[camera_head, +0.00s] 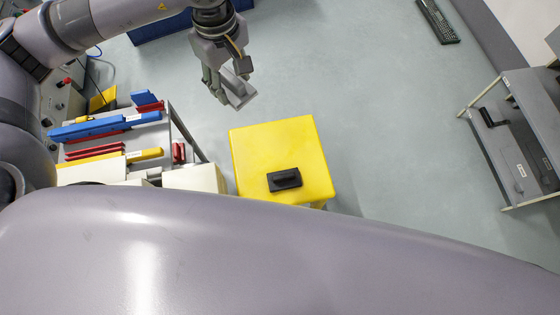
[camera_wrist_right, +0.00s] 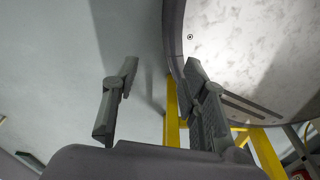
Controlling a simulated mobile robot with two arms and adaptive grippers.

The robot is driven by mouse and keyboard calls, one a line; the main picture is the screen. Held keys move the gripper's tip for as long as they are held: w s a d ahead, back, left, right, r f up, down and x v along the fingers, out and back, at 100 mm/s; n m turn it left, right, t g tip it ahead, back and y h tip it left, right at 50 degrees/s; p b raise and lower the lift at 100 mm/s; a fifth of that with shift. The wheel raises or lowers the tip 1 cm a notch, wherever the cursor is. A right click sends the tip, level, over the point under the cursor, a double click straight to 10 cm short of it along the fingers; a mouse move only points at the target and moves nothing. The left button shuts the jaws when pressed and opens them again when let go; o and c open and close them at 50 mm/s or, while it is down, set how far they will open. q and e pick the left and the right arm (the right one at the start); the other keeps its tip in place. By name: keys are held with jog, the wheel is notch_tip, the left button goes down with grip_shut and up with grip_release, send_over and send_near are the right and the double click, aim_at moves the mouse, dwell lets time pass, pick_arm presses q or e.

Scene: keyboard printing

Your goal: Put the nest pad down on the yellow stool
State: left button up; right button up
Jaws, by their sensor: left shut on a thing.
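The yellow stool (camera_head: 265,148) stands in the middle of the head view, its square top mostly bare. My left gripper (camera_head: 230,80) is above the floor behind the stool's far left corner. It is shut on a light grey block, which I take as the nest pad (camera_head: 240,94); it hangs tilted, clear of the stool top, and the fingers hide part of it. My right gripper (camera_wrist_right: 160,75) shows only in the right wrist view, with its fingers apart and nothing between them.
A black handled block (camera_head: 285,179) sits on the stool's near part. A shelf with red, blue and yellow items (camera_head: 110,135) stands left of the stool. A grey rack (camera_head: 500,140) is at the right, a keyboard (camera_head: 438,22) at top right. Open floor lies between.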

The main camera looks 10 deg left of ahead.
pick_arm(q)
jog(key=w+d+f+n+b, duration=0.3)
jog(key=f+n+b, duration=0.35)
jog(key=n, duration=0.55)
jog(key=n+b, duration=0.8)
jog(key=n, duration=0.9)
send_over(275, 141)
notch_tip(275, 141, down, 9)
pick_arm(e)
jog(key=w+a+f, duration=0.2)
jog(key=w+f, duration=0.5)
jog(key=w, duration=0.3)
pick_arm(q)
notch_tip(275, 141, down, 15)
jog(key=shift+r+b, duration=0.1)
jog(key=shift+b, duration=0.85)
notch_tip(275, 141, down, 5)
jog(key=shift+r+b, duration=0.2)
jog(key=shift+b, duration=0.15)
jog(key=shift+f, duration=0.25)
pick_arm(e)
jog(key=w+r+t, duration=0.1)
jog(key=w+r, duration=0.3)
jog(key=r, duration=0.2)
jog(key=shift+a+r, duration=0.15)
jog(key=shift+r, duration=0.2)
jog(key=shift+r, duration=0.1)
